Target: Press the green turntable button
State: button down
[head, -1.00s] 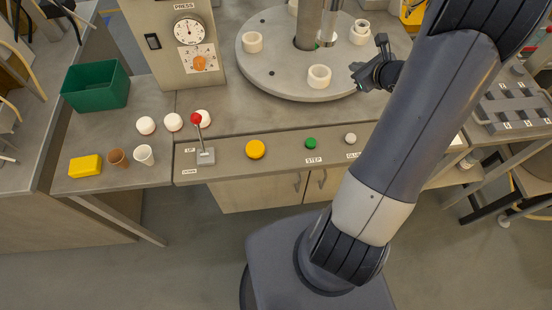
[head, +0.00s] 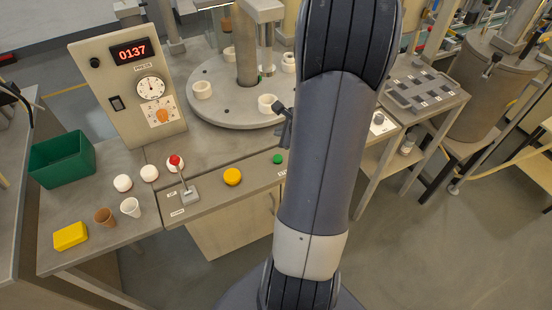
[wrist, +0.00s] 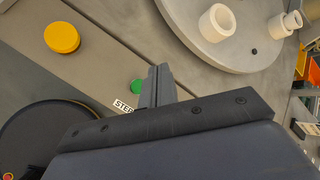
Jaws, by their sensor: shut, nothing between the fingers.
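The green button (head: 278,158), a small round cap, sits on the sloped front panel of the console, left of my arm. In the wrist view, the green button (wrist: 136,86) shows just left of my gripper's fingers, partly covered by them, beside the STEP label (wrist: 123,105). My gripper (wrist: 160,72) is shut and empty. In the head view, my gripper (head: 284,126) is mostly hidden behind my arm, close to the green button and near the turntable's front edge. I cannot tell its height above the panel. The grey turntable (head: 215,108) carries white rings.
A yellow button (head: 232,177) and a red-knobbed lever (head: 176,162) stand left of the green button. White balls, cups, a yellow block (head: 71,236) and a green bin (head: 62,163) lie further left. The press panel (head: 115,85) reads 0137.

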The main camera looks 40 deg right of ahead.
jog(key=shift+f, duration=0.15)
jog(key=b, duration=0.7)
send_over(280, 160)
notch_tip(280, 160, down, 8)
jog(key=shift+d+r, duration=0.1)
jog(key=shift+r, duration=0.05)
jog(key=shift+f, duration=0.4)
jog(key=shift+f+b, duration=0.15)
jog(key=shift+b, duration=0.3)
dwell(0.8)
jog(key=shift+f+b, duration=0.3)
jog(key=shift+b, duration=0.15)
